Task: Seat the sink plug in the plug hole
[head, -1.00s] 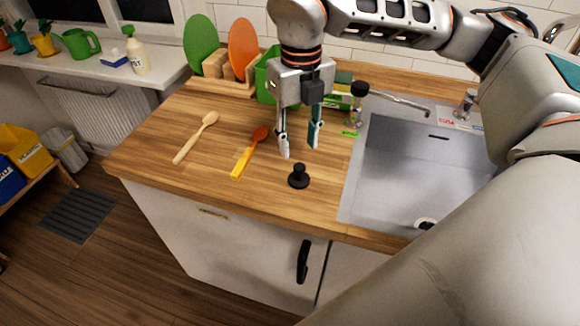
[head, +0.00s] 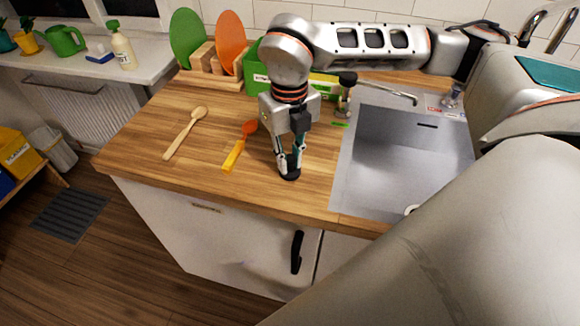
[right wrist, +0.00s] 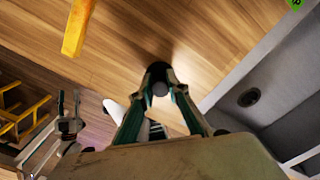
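The black sink plug (head: 290,174) stands on the wooden worktop, left of the sink; its base shows below my right gripper (head: 289,166). The right fingers are closed in on the plug's knob, which shows between the fingertips in the right wrist view (right wrist: 160,88). The plug appears still on the wood. The plug hole (head: 411,210) is in the sink floor, partly hidden by my arm in the head view; it shows as a dark round opening in the right wrist view (right wrist: 249,97). My left gripper (right wrist: 68,102) appears at the left of the wrist view, fingers apart and empty.
The grey sink (head: 400,165) lies right of the plug, with a black-and-steel tap (head: 380,88) at its back edge. A yellow-orange spatula (head: 236,152) and a wooden spoon (head: 185,133) lie left. A green box (head: 257,78) stands behind. The worktop's front edge is close.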

